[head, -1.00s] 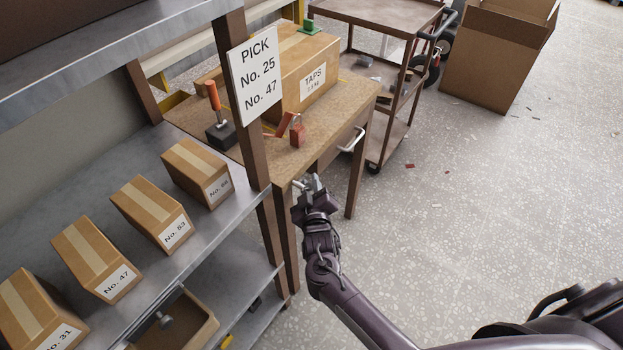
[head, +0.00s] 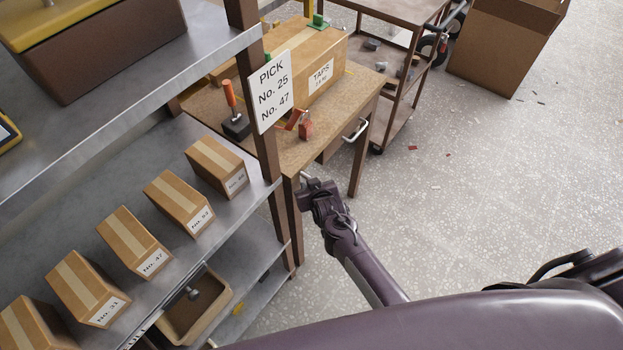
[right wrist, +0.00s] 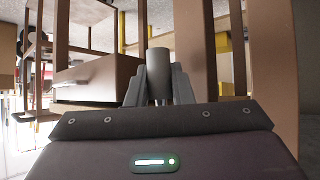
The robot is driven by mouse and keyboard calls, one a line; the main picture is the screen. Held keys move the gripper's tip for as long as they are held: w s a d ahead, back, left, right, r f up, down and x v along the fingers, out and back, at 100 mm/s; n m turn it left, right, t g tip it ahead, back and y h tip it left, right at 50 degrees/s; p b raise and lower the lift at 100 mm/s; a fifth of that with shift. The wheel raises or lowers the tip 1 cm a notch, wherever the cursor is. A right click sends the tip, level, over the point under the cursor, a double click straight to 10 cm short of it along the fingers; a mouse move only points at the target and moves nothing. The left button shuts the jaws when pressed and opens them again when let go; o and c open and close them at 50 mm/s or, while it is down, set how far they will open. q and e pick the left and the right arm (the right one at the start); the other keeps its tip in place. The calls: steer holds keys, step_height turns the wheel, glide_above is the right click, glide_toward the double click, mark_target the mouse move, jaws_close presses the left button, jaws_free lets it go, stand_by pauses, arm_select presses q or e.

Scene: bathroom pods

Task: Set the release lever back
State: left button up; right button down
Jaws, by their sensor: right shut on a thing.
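My right gripper (head: 307,184) is at the near corner of the wooden workbench (head: 312,152), beside the shelf post. In the right wrist view its grey fingers (right wrist: 159,88) are shut on a grey cylindrical grip (right wrist: 158,60) with a thin shaft. I cannot tell whether this grip is the release lever; in the head view the gripper mostly hides it. An upright orange handle (head: 229,93) on a dark block (head: 236,127) stands on the bench, apart from the gripper. My left gripper is not in view.
A metal shelf (head: 95,205) with several numbered cartons (head: 180,203) fills the left. A sign (head: 271,90) hangs on its post. On the bench are a TAPS box (head: 310,62) and a red padlock-like piece (head: 306,131).

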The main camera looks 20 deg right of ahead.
steer(key=shift+s+a, duration=0.1)
steer(key=shift+a, duration=0.05)
stand_by(0.5)
steer(key=c, duration=1.3)
jaws_free()
